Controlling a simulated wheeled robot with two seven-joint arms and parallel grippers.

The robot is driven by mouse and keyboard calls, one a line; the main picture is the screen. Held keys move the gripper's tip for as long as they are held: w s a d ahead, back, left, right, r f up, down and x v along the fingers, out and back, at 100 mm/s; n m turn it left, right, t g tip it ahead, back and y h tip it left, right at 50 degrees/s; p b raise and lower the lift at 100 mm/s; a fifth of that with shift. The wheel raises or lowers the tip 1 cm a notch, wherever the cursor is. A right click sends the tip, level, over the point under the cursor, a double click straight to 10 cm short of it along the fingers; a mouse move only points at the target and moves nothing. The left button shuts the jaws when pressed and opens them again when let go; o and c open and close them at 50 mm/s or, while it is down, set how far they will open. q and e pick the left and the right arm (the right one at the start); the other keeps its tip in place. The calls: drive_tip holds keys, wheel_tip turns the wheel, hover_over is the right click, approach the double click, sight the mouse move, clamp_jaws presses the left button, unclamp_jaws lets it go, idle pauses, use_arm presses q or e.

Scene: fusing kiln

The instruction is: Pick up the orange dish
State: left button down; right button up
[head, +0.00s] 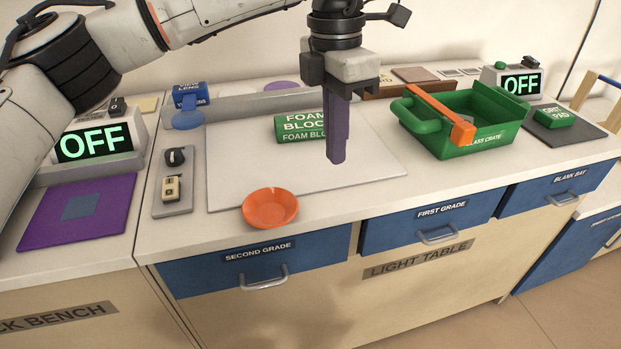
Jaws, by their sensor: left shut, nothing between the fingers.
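The orange dish (270,208) is a small round shallow bowl. It sits upright near the front edge of the light table, overlapping the front edge of the pale panel (375,172). My left gripper (336,160) points down above the panel, to the right of the dish and farther back. Its purple fingers are together, with nothing between them, and it is apart from the dish. My right gripper is not in the head view.
A green foam block (300,122) lies behind my left gripper. A switch plate (172,190) is left of the panel. Blue drawers (300,255) below stand slightly out. The panel's right front is clear.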

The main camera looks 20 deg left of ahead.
sight(304, 205)
use_arm(q)
drive_tip(key=shift+y, duration=0.3)
drive_tip(key=f, duration=0.3)
drive_tip(key=a+f, duration=0.1)
drive_tip(key=f, duration=0.5)
drive_tip(key=shift+w+a+f, duration=0.1)
drive_tip(key=shift+w+a, duration=0.1)
drive_tip(key=shift+a, duration=0.15)
drive_tip(key=shift+s+a+r, duration=0.25)
drive_tip(key=shift+s+a, duration=0.6)
drive_tip(key=shift+a, duration=0.1)
drive_tip(key=shift+s+a, duration=0.45)
drive_tip(key=shift+s, duration=0.05)
